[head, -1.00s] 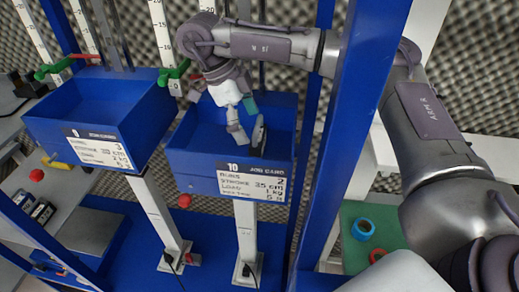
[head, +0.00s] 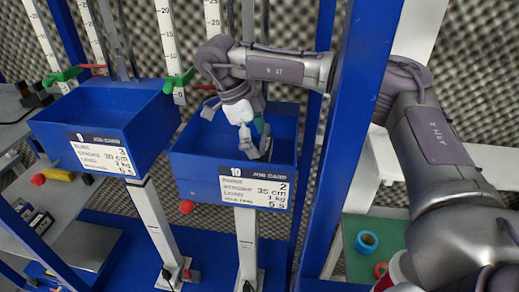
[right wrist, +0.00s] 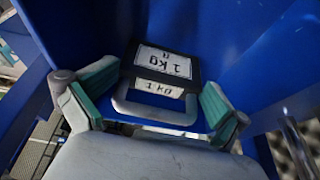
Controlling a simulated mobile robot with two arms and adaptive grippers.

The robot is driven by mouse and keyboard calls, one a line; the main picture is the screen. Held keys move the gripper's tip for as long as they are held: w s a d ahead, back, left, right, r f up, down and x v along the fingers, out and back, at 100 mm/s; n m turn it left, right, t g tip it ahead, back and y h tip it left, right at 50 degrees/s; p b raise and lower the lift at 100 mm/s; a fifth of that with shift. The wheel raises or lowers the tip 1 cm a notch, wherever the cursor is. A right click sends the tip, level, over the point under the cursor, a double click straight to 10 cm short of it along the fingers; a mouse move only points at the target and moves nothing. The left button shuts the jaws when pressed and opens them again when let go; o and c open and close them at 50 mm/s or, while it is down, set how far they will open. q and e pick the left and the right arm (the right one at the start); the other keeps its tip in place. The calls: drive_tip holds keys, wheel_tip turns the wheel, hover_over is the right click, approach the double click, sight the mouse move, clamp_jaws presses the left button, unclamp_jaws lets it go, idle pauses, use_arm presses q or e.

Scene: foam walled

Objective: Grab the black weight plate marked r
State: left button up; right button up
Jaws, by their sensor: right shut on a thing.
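In the head view my right gripper (head: 256,140) points down into the right blue bin (head: 200,165), which carries job card 10. The plate is mostly hidden by the fingers there. My left gripper is not in view.
A second blue bin (head: 60,130) stands to the left. Vertical scales with green clamps (head: 178,80) rise behind the bins. A blue ring (head: 366,240) lies on a green mat at lower right.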

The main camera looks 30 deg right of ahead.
drive_tip(key=shift+a+x, duration=0.25)
drive_tip(key=shift+x, duration=0.9)
drive_tip(key=shift+c, duration=1.2)
drive_tip(key=shift+w+r, duration=0.1)
drive_tip(key=shift+r, duration=0.1)
drive_tip(key=shift+c, duration=0.2)
drive_tip(key=r, duration=0.2)
drive_tip(key=w+r, duration=0.1)
drive_tip(key=shift+d+r+b, duration=0.2)
drive_tip(key=shift+d+b, duration=0.05)
drive_tip(key=shift+b, duration=0.15)
clamp_jaws()
drive_tip(key=r, duration=0.5)
drive_tip(key=shift+s+d, duration=0.15)
drive_tip(key=shift+s, duration=0.1)
drive_tip(key=shift+r, duration=0.4)
drive_tip(key=shift+w+r, duration=0.1)
drive_tip(key=shift+r, duration=0.1)
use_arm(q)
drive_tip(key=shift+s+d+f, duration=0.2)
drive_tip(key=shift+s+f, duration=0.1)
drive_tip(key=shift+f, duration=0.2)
use_arm(e)
drive_tip(key=shift+w, duration=0.1)
